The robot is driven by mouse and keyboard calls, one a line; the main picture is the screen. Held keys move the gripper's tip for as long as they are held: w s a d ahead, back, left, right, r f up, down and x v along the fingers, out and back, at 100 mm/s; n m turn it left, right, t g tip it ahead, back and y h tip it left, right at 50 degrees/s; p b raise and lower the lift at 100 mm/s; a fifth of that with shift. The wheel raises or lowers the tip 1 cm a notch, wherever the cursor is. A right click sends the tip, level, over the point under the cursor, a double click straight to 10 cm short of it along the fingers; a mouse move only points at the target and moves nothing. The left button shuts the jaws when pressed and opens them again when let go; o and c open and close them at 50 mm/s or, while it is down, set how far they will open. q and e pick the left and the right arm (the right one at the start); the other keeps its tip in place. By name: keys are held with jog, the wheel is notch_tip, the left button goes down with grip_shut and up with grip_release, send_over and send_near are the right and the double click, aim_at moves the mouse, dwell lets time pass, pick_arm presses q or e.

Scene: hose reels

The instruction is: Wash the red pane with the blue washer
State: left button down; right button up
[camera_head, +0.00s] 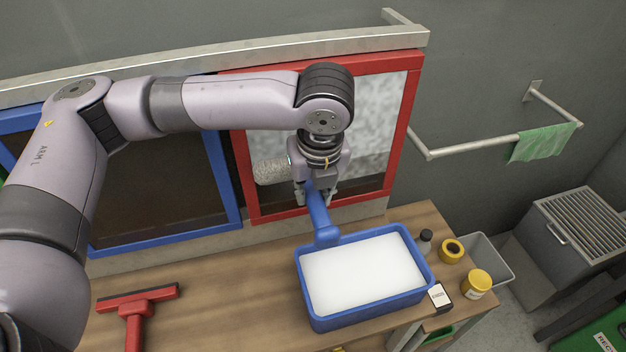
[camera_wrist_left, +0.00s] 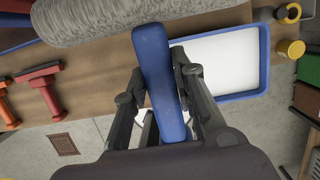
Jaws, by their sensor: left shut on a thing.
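The red pane (camera_head: 412,100) stands upright behind the bench. Its glass is pale and mottled in the upper part and darker brown lower down. My left gripper (camera_head: 316,192) is shut on the handle of the blue washer (camera_head: 319,212) in front of this pane. The washer's fluffy grey sleeve (camera_head: 272,171) is on the pane side; I cannot tell whether it touches the glass. In the left wrist view the blue handle (camera_wrist_left: 157,70) runs between the fingers up to the grey sleeve (camera_wrist_left: 130,20). My right gripper is not in view.
A blue tub (camera_head: 366,319) of white foam stands on the bench (camera_head: 220,285), just below the washer. A red squeegee (camera_head: 135,300) lies at left. A blue-framed pane (camera_head: 222,180) adjoins on the left. Small jars (camera_head: 476,283) stand right of the tub. A green cloth (camera_head: 542,142) hangs on a rail.

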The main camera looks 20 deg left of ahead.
pick_arm(q)
jog(key=s+d+x, duration=0.2)
jog(key=x, duration=1.1)
jog(key=shift+s+a+f+b, duration=0.2)
jog(key=shift+f+b, duration=0.15)
jog(key=shift+f, duration=0.35)
dwell(0.4)
jog(key=s+d+p, duration=0.4)
jog(key=s, duration=0.1)
jog(key=shift+s, duration=0.4)
dwell(1.3)
